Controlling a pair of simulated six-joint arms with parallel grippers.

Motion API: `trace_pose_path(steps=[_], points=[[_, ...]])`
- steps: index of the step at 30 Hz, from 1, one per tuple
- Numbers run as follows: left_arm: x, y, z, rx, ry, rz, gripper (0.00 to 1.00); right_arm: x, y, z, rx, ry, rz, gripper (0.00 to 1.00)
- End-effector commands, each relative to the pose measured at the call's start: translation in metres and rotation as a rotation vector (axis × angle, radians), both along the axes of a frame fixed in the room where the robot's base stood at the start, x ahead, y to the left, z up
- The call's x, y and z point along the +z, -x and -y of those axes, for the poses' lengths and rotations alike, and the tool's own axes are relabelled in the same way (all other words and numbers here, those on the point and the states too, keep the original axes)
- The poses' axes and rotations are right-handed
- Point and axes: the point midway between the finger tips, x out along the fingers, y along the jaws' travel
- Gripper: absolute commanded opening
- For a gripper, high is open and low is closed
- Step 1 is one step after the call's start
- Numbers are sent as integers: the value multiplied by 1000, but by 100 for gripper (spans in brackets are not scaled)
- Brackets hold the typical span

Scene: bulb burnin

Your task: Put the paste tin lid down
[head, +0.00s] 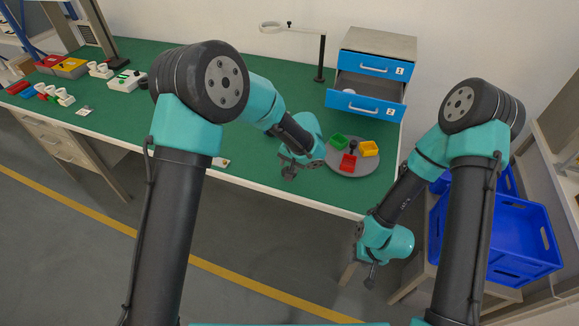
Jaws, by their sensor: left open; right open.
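I cannot make out the paste tin or its lid for certain. My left gripper (288,171) is open over the front part of the green bench top, to the left of the round grey turntable (341,172). No object shows clearly between its fingers. My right gripper (370,276) is open, low in front of the bench's right end, with nothing visible in it. A small pale thing (349,91) shows at the open lower blue drawer (366,106); it is too small to identify.
The turntable holds green (339,141), yellow (369,148) and red (348,162) bins. A grey cabinet (378,41) stands behind. Blue crates (522,240) sit at the right. Sockets and switches (127,82) stand at the left. The middle of the green bench (270,84) is mostly clear.

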Motion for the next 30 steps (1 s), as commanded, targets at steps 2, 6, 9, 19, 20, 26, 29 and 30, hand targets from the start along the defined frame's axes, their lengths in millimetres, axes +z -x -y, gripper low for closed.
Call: trace_pose_path(steps=[2,6,9,19,20,26,29,30], points=[[15,2,4,-2,1,3,43,0,0,0,0,0,0,43],[41,7,10,-1,2,3,43,0,0,0,0,0,0,43],[59,10,14,-1,2,4,43,0,0,0,0,0,0,43],[93,18,21,-1,1,0,43,0,0,0,0,0,0,43],[94,18,21,-1,1,-1,43,0,0,0,0,0,0,43],[94,18,21,-1,0,-2,43,0,0,0,0,0,0,43],[94,18,21,-1,0,-2,43,0,0,0,0,0,0,43],[94,18,21,-1,0,-2,43,0,0,0,0,0,0,43]])
